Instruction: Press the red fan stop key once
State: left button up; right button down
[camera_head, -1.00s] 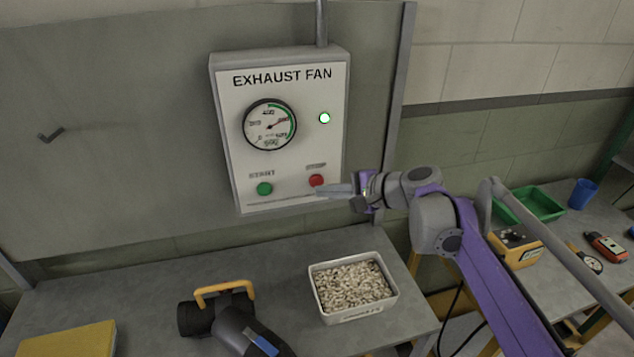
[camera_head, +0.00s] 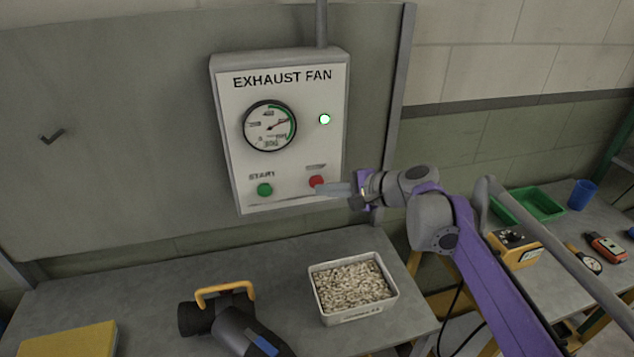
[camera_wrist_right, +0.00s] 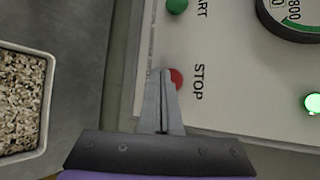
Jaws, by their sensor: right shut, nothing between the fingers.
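The red stop key (camera_head: 316,181) is a round button at the lower right of the white exhaust fan panel (camera_head: 296,150). It also shows in the right wrist view (camera_wrist_right: 177,79), partly hidden behind my fingers, beside the word STOP. My right gripper (camera_head: 322,189) is shut and empty, its fingertips at the lower edge of the red key. In the right wrist view the closed fingertips (camera_wrist_right: 164,72) overlap the key's side; I cannot tell whether they touch it. The green start key (camera_head: 264,190) sits to the left. The indicator lamp (camera_head: 324,118) glows green. My left gripper is out of view.
A gauge (camera_head: 269,126) sits on the panel above the keys. Below, the grey bench (camera_head: 150,290) carries a tub of pale pellets (camera_head: 353,287) and a dark tool with a yellow handle (camera_head: 222,312). A green tray (camera_head: 537,205) stands on the right-hand bench.

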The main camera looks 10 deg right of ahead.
jog(key=shift+w, duration=0.45)
dwell(0.6)
jog(key=shift+s, duration=0.8)
jog(key=shift+s, duration=0.1)
jog(key=s, duration=0.5)
jog(key=shift+d+p, duration=0.1)
jog(key=shift+p, duration=0.25)
jog(key=shift+w, duration=0.1)
dwell(0.3)
